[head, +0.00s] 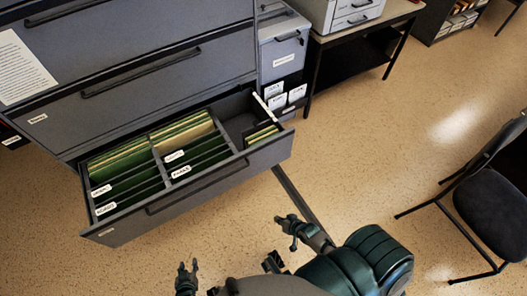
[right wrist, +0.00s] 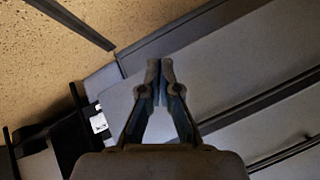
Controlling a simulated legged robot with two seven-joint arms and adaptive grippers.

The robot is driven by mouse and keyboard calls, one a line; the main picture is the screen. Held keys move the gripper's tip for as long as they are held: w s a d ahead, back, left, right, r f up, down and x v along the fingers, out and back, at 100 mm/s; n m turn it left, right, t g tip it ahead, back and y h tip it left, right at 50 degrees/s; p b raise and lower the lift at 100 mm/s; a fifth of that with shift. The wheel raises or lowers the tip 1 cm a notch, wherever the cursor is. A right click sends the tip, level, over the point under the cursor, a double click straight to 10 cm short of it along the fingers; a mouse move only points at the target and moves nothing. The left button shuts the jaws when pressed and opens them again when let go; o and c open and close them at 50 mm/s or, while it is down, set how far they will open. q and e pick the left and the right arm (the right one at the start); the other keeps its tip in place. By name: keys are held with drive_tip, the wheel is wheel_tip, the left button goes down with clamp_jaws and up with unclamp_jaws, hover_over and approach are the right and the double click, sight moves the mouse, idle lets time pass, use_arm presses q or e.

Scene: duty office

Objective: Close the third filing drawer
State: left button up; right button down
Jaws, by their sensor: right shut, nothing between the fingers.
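The open filing drawer (head: 118,232) is the third one down on the grey cabinet (head: 150,73) in the head view. It is pulled well out and holds green hanging folders (head: 185,131) with white labels. Its front has a long dark handle (head: 195,193). My right gripper (head: 281,221) is in front of the drawer's right end, apart from it; in the right wrist view its fingertips (right wrist: 160,68) are shut and empty, over grey panels. My left gripper (head: 187,266) is low in the head view, in front of the drawer and apart from it. Its finger gap is unclear.
Two upper drawers appear closed. A smaller grey cabinet (head: 283,52) stands to the right, near a table (head: 365,22) bearing a white drawer unit (head: 345,14). A black chair (head: 490,205) is at the far right. A dark strip (head: 297,196) crosses the otherwise open floor.

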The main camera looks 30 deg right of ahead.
drive_tip(key=w+d+r+m+t+b, duration=0.1)
drive_tip(key=w+d+m+t+b, duration=0.25)
drive_tip(key=w, duration=0.25)
use_arm(q)
drive_tip(key=w+d+r+t+h+b, duration=0.2)
drive_tip(key=w+r+t, duration=0.4)
drive_tip(key=r, duration=0.6)
use_arm(e)
drive_tip(key=m+t+h+b, duration=0.25)
drive_tip(key=m+t, duration=0.45)
drive_tip(key=m, duration=0.4)
approach(268, 144)
drive_tip(key=shift+n+g, duration=0.25)
drive_tip(key=w+b, duration=0.1)
drive_tip(key=w, duration=0.3)
drive_tip(key=w+b, duration=0.1)
drive_tip(key=w, duration=0.1)
drive_tip(key=shift+w+r+b, duration=0.15)
drive_tip(key=shift+r+b, duration=0.15)
drive_tip(key=shift+w, duration=0.45)
use_arm(q)
drive_tip(key=s+r+t, duration=0.1)
drive_tip(key=r+t, duration=0.4)
drive_tip(key=r, duration=0.4)
drive_tip(key=s+r+n+t+h, duration=0.1)
drive_tip(key=r+t, duration=0.4)
drive_tip(key=r, duration=0.5)
drive_tip(key=shift+s, duration=0.8)
use_arm(e)
drive_tip(key=shift+r, duration=0.1)
